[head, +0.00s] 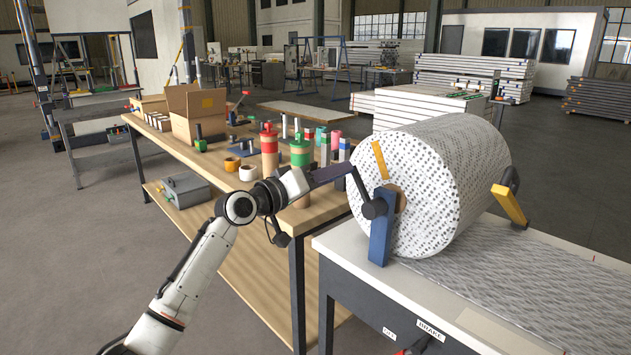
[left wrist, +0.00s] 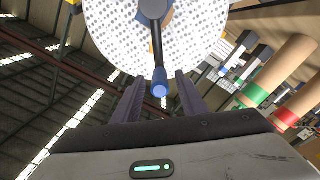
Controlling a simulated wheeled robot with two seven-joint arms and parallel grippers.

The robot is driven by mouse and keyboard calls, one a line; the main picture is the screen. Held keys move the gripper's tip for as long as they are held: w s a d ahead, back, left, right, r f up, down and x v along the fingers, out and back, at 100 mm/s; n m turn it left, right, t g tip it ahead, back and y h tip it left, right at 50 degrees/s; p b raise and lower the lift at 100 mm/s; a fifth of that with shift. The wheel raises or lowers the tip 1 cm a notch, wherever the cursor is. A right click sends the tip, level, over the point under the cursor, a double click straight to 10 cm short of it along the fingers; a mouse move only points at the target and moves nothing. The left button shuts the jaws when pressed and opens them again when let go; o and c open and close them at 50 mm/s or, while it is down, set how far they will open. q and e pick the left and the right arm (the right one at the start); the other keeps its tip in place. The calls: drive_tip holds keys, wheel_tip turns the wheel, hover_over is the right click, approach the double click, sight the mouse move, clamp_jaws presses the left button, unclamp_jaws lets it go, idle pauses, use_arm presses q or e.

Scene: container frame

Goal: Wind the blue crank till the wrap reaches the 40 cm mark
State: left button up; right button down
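The crank shows in the left wrist view as a dark arm (left wrist: 157,50) with a blue knob (left wrist: 160,88). In the head view its dark hub (head: 374,208) sits at the near end of the large roll of patterned wrap (head: 445,175). My left gripper (head: 338,174) is at the crank, its dark fingers apart. In the left wrist view, the knob lies between the fingers of the left gripper (left wrist: 159,92), with a gap on each side. The wrap sheet (head: 520,285) lies flat on the bench. A small red mark (head: 594,257) shows there; no number is readable. My right gripper is out of view.
A blue post (head: 381,238) and a yellow bracket (head: 510,205) flank the roll. A brake label (head: 431,330) is on the bench front. The wooden table (head: 235,205) left of the roll holds cardboard boxes (head: 195,112), tape rolls and several coloured cylinders.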

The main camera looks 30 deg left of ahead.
use_arm(q)
drive_tip(key=v, duration=0.7)
drive_tip(key=shift+s+b, duration=0.25)
drive_tip(key=shift+b, duration=0.15)
drive_tip(key=s+d+f+m+g+y, duration=0.1)
drive_tip(key=s+d+f+g, duration=0.15)
drive_tip(key=f, duration=0.75)
drive_tip(key=s+d+f+m+g, duration=0.1)
drive_tip(key=s+d+f, duration=0.25)
drive_tip(key=f, duration=0.55)
drive_tip(key=s+d+f+m+g+y, duration=0.1)
drive_tip(key=s+d+f, duration=0.2)
drive_tip(key=f, duration=0.7)
drive_tip(key=s+d+f+m+g, duration=0.2)
drive_tip(key=s+d+f, duration=0.5)
drive_tip(key=s, duration=0.4)
drive_tip(key=s+d+f+m+g, duration=0.2)
drive_tip(key=s+d+f, duration=0.5)
drive_tip(key=s+f, duration=0.3)
drive_tip(key=shift+s+f, duration=0.25)
drive_tip(key=shift+s, duration=0.8)
